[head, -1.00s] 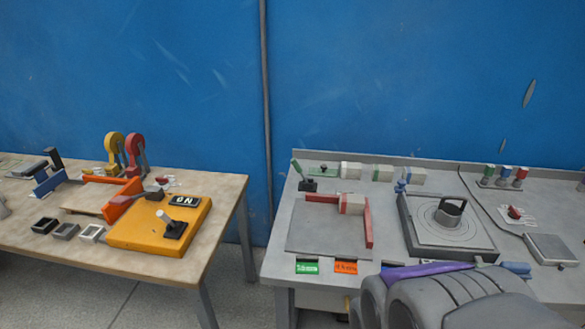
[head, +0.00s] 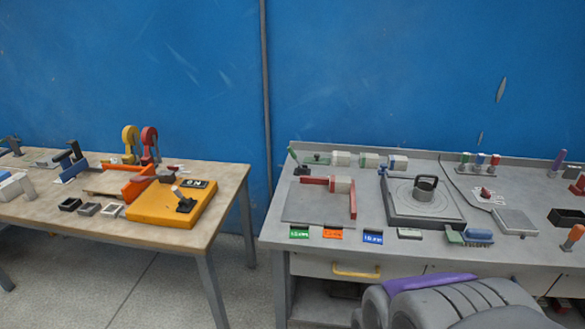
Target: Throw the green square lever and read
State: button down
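A small lever with a green handle (head: 293,154) on a black base stands at the back left corner of the grey bench. Its handle tilts to the left; whether its shape is square is too small to tell. A grey-handled lever (head: 180,193) stands on a yellow-orange box (head: 150,207) on the left table, next to a black plate marked "ON" (head: 194,184). My grey arm, with a purple strip on it, shows at the bottom right. My gripper's fingers are not in view.
The grey bench (head: 300,259) holds a red angle fence (head: 353,205), a turntable plate (head: 405,222), green, orange and blue labels, a scale (head: 514,222) and brushes. The wooden table (head: 226,178) stands left, with floor between them. A blue wall (head: 400,70) is behind.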

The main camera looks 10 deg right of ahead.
aim_at(294, 155)
jog(key=k, duration=0.4)
jog(key=i+j+z, duration=0.15)
jog(key=i+j, duration=0.2)
jog(key=i, duration=0.4)
jog(key=i+j+z, duration=0.2)
jog(key=i+j, duration=0.25)
jog(key=i, duration=0.25)
jog(key=i+j+z, duration=0.15)
jog(key=i+j, duration=0.4)
jog(key=i, duration=0.15)
